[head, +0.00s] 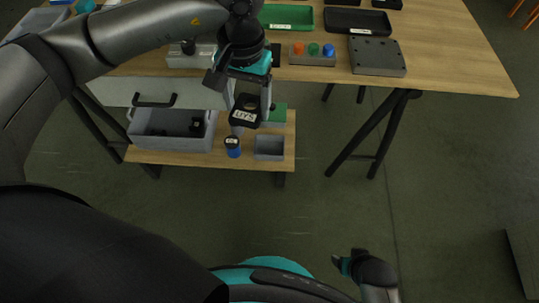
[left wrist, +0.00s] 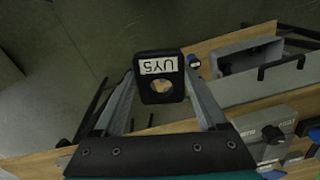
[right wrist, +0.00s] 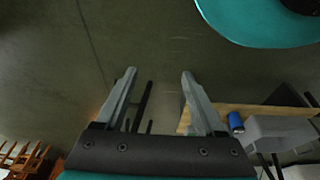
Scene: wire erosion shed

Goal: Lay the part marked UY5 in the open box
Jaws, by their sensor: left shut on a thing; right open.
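A black part marked UY5 (head: 244,115), with a white label and a round hole, is held between the fingers of my left gripper (head: 246,104). It hangs in the air above the lower shelf; in the left wrist view the part (left wrist: 160,94) sits between the fingertips. A large grey open box (head: 172,142) with dark parts inside stands on the shelf, to the left of the held part. A smaller grey open box (head: 269,148) stands to the right, seemingly empty. My right gripper (right wrist: 158,88) is open and empty, away from the table.
The wooden tabletop (head: 450,60) above holds green and black trays (head: 357,20), a block with coloured pegs (head: 312,54) and a grey plate (head: 376,56). Trestle legs stand at the right.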

